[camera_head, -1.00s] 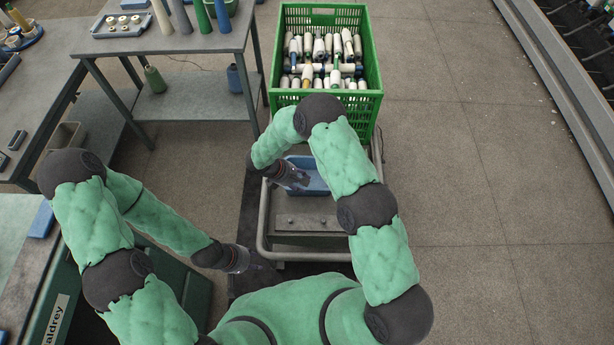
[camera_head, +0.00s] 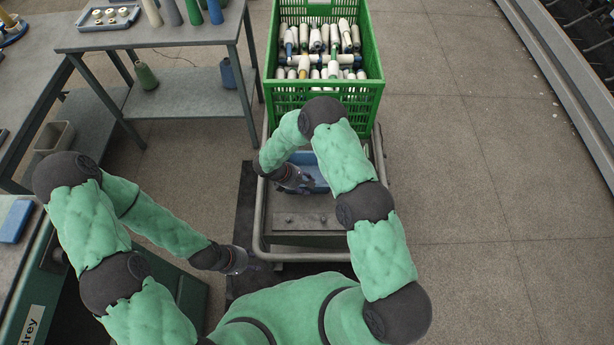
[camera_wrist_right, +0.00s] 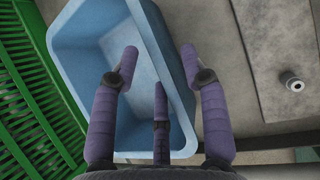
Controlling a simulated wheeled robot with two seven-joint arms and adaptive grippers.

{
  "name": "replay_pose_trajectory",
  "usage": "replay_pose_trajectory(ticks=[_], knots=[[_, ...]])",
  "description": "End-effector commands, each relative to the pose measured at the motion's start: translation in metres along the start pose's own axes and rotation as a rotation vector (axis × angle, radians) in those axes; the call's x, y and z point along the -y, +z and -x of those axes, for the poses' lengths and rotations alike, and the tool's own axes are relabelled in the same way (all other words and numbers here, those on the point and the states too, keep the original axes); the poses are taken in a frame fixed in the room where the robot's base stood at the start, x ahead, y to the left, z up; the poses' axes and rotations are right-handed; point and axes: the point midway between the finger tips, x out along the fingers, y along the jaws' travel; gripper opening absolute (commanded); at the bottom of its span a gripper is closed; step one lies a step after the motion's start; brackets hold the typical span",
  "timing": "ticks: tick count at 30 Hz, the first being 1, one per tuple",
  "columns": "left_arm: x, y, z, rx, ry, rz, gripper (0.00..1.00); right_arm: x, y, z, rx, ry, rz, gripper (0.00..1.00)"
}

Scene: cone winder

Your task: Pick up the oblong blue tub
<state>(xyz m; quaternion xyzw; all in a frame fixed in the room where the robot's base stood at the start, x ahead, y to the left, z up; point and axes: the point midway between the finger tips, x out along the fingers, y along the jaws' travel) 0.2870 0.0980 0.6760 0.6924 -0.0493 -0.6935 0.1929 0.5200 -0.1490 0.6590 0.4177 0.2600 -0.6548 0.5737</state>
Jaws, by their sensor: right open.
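The oblong blue tub (camera_head: 318,174) sits on a grey metal cart in front of the green crate, partly hidden by my right arm. In the right wrist view the empty tub (camera_wrist_right: 85,60) fills the left and middle. My right gripper (camera_head: 305,184) is at the tub's near side. In the wrist view my right gripper (camera_wrist_right: 158,70) is open, with its left finger over the tub's inside and its right finger beyond the right rim. It holds nothing. My left gripper (camera_head: 240,262) is low at the left, away from the tub; its fingers are too small to read.
The green crate (camera_head: 325,99) full of yarn cones stands right behind the tub. The cart's tube rail (camera_head: 262,225) runs around it. A table (camera_head: 160,38) with cones is at the back left, and a blue box (camera_head: 16,221) lies at the far left. The right floor is clear.

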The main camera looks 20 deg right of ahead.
Motion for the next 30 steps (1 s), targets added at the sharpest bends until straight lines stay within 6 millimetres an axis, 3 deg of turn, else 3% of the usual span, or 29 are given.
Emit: replay_pose_trajectory(ticks=[5, 13, 21, 26, 30], knots=[[0.001, 0.0, -0.003, 0.0, 0.0, 0.0, 0.4, 0.0, 0.0, -0.013, 0.0, 0.0, 0.001, 0.45], [0.004, -0.001, -0.012, 0.0, 0.0, 0.0, 0.4, 0.001, -0.001, -0.051, 0.001, -0.001, 0.001, 0.45], [0.004, -0.001, -0.012, 0.0, 0.0, 0.0, 0.4, 0.0, 0.0, -0.054, 0.0, 0.001, 0.0, 0.45], [0.004, -0.001, -0.012, 0.0, 0.0, 0.0, 0.4, 0.0, 0.0, -0.054, 0.0, 0.001, 0.001, 0.03], [0.004, -0.001, -0.012, 0.0, 0.0, 0.0, 0.4, 0.0, 0.0, -0.054, 0.0, 0.001, 0.001, 0.0]])
